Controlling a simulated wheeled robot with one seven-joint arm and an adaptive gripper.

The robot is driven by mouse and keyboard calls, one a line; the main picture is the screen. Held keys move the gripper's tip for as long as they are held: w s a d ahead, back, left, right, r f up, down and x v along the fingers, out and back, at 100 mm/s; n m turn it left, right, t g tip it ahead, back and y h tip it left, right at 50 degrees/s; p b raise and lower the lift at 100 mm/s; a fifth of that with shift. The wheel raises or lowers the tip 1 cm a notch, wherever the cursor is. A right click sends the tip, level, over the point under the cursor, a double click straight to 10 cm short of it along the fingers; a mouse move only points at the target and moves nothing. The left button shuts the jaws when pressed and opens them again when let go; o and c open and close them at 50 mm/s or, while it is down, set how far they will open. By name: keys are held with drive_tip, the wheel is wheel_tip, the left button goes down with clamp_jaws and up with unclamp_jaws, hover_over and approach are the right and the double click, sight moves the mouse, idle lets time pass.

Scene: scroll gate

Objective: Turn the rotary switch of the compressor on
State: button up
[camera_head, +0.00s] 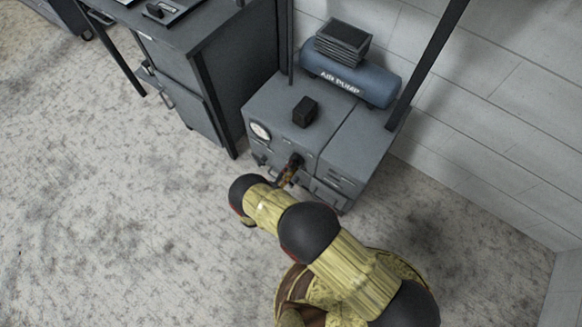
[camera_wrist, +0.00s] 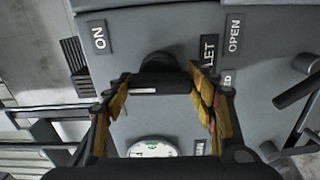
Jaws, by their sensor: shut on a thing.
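The grey compressor cabinet (camera_head: 333,128) stands against the wall, with a blue tank marked AIR PUMP (camera_head: 352,78) on top. My gripper (camera_head: 291,169) reaches its front face. In the wrist view, my gripper (camera_wrist: 163,88) has its yellow-brown fingers on either side of the dark rotary switch (camera_wrist: 158,66), shut on it. A white pointer mark shows on the dark part between the fingers. An ON label (camera_wrist: 98,37) is on the panel to the upper left of the switch. The fingers hide part of the switch.
A round gauge (camera_head: 260,130) is on the cabinet front. An OPEN label (camera_wrist: 234,33) and a dark lever (camera_wrist: 298,92) are at the right in the wrist view. A dark box (camera_head: 305,112) sits on the cabinet. A workbench (camera_head: 190,30) stands to the left. The floor at left is clear.

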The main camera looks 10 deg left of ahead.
drive_tip(key=m+b, duration=0.1)
drive_tip(key=m, duration=0.5)
drive_tip(key=shift+m, duration=0.3)
idle(0.4)
drive_tip(key=o, duration=1.1)
drive_tip(key=shift+c, duration=0.2)
drive_tip(key=shift+o, duration=0.5)
drive_tip(key=shift+s, duration=0.1)
drive_tip(key=v, duration=1.1)
drive_tip(key=shift+s+a, duration=0.15)
drive_tip(key=shift+s, duration=0.25)
